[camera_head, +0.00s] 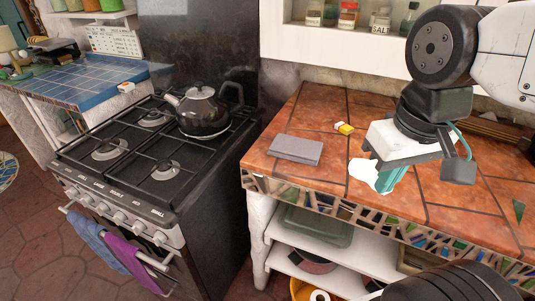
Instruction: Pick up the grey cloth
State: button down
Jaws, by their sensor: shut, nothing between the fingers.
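The grey cloth (296,149) lies flat and folded on the left part of the terracotta-tiled counter (322,113), near its front edge. My gripper (385,185) is to the right of the cloth, apart from it, with its teal fingers pointing down near the counter's front edge. The fingers are shut with nothing seen between them. How far the fingertips are above the counter is hard to tell.
A black stove with a kettle (203,112) stands left of the counter. Jars (348,15) stand on a shelf above. Tiles around the cloth are clear.

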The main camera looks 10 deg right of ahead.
aim_at(290, 148)
jog(key=u, duration=0.05)
jog(key=k, duration=0.5)
jog(key=u, duration=1.7)
jog(key=i, duration=0.75)
jog(key=z, duration=1.3)
jog(key=i, duration=0.5)
jog(key=z, duration=0.05)
